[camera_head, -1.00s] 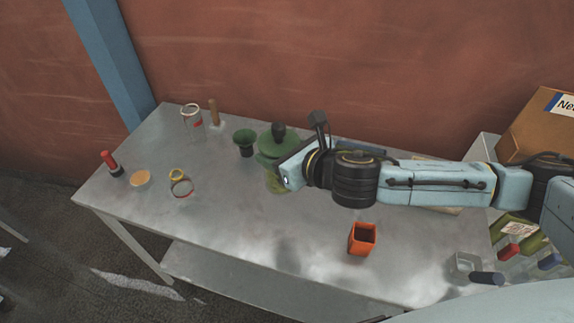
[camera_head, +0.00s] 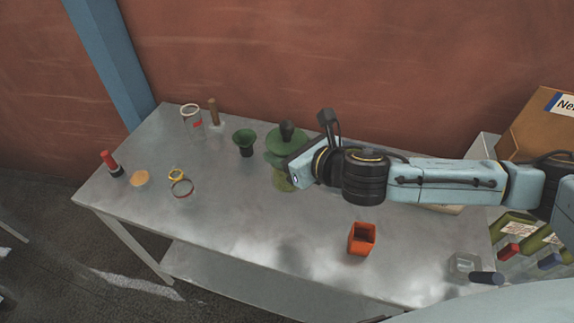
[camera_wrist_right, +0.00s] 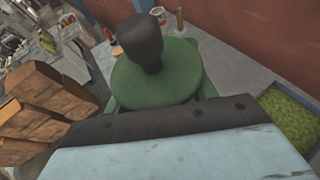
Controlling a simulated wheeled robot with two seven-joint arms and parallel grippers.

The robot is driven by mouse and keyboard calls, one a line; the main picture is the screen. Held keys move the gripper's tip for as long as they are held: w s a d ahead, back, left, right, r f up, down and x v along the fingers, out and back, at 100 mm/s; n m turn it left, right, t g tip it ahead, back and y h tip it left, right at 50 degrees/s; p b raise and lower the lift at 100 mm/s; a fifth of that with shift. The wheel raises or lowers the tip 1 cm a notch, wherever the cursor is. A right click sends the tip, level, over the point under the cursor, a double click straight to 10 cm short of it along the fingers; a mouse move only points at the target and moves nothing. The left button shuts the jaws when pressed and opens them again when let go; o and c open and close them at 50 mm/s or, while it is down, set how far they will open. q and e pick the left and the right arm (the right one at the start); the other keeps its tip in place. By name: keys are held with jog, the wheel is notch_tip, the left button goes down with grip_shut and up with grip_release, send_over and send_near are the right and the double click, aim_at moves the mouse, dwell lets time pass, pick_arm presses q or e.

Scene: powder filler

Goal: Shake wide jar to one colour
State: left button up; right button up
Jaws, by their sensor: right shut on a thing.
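The wide jar (camera_head: 283,179) shows as an olive-green body under a broad green lid (camera_head: 288,141) with a black knob. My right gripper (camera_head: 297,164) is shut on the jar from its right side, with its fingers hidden. In the right wrist view, the green lid (camera_wrist_right: 157,75) and its black knob (camera_wrist_right: 140,40) fill the space just beyond the gripper. The jar looks upright or slightly tilted; I cannot tell whether it touches the table. Most of its body is hidden, and I cannot tell whether its contents are one colour. My left gripper is not in view.
A green funnel (camera_head: 245,138) stands close left of the jar. A glass jar (camera_head: 191,120), a ringed glass (camera_head: 182,189) and a red-topped bottle (camera_head: 111,164) stand farther left. An orange open box (camera_head: 362,239) is at front right. The table's (camera_head: 235,215) front middle is clear.

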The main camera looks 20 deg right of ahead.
jog(key=a, duration=0.5)
jog(key=shift+d, duration=4.75)
jog(key=a, duration=0.4)
jog(key=shift+a, duration=0.35)
jog(key=shift+d, duration=0.1)
